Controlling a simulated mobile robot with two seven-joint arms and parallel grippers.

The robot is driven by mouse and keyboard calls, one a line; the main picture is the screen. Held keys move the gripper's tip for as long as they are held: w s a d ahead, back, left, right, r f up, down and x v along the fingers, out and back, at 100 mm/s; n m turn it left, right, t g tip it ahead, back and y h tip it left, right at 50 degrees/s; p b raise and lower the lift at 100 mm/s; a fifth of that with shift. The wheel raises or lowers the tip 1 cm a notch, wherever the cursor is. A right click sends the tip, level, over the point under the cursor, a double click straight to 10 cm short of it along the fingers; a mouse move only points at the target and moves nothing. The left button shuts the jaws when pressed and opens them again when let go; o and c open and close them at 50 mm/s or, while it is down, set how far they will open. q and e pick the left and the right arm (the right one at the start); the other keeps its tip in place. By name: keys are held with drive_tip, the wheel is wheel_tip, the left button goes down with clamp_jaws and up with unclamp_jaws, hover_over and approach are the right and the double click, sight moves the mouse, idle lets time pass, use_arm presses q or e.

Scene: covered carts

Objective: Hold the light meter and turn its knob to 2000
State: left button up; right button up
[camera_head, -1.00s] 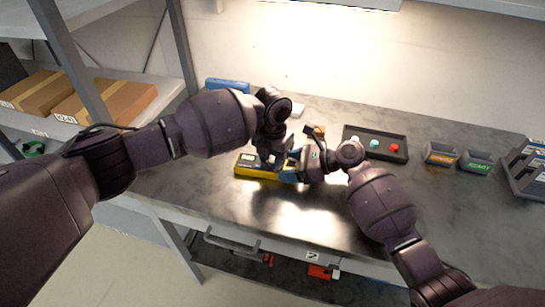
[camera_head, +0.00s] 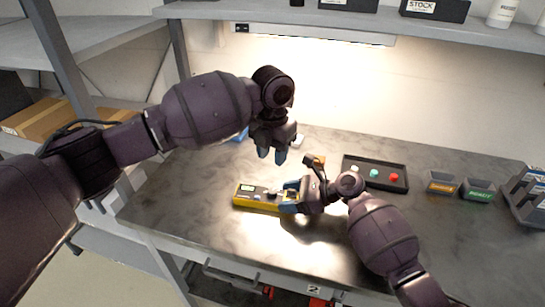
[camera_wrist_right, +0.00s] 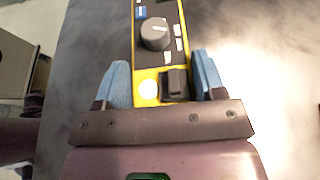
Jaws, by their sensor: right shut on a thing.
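The yellow light meter (camera_head: 245,203) lies on the dark table, with its display toward the left end. My right gripper (camera_head: 290,196) is shut on the meter's right end; in the right wrist view (camera_wrist_right: 165,85) its blue fingers stand on both sides of the yellow body (camera_wrist_right: 185,60). The dark round knob (camera_wrist_right: 155,33) shows plainly there, with small pale labels around it that I cannot read. It also shows in the head view (camera_head: 272,193), close to the right fingers. My left gripper (camera_head: 271,158) is open and empty, raised above and behind the meter, apart from the knob.
A black tray (camera_head: 373,184) with several coloured round pieces stands behind my right arm. Two labelled bins (camera_head: 441,184) and a grey rack (camera_head: 526,194) are at the right. The table's front is clear.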

drive_tip(key=o, duration=1.1)
